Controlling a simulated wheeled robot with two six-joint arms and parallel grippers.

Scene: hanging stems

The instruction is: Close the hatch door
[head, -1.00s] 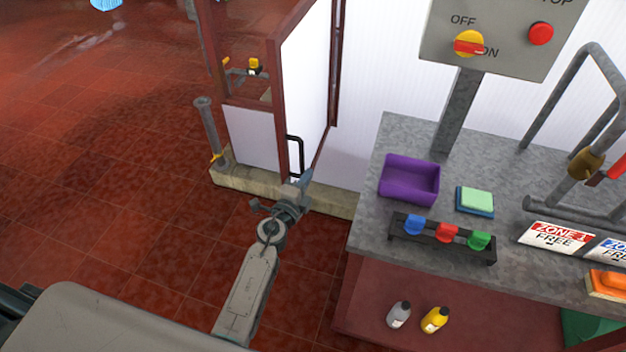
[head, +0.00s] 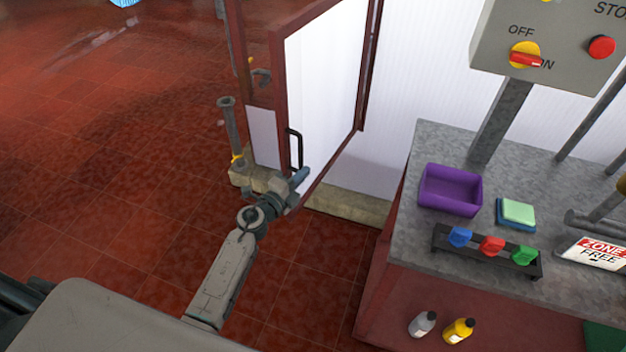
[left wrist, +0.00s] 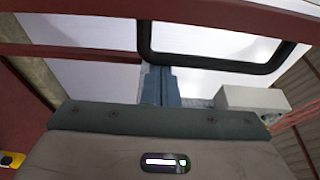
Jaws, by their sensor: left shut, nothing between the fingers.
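The hatch door (head: 325,85) is a white panel in a dark red frame. It stands swung open, hinged at the wall on its right side. A black bar handle (head: 298,150) sits low near its free edge; it also spans the upper part of the left wrist view (left wrist: 215,62). My left gripper (head: 300,179) is at the bottom of the door, just below the handle. Its fingers (left wrist: 161,84) are shut and empty, close to the handle and panel; I cannot tell whether they touch. My right gripper is not in view.
A grey workbench (head: 405,225) on the right holds a purple bin (head: 450,190), a sponge (head: 517,212) and a rack of coloured knobs (head: 485,250). A control box (head: 555,45) stands above it. A concrete curb (head: 350,203) runs under the doorway.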

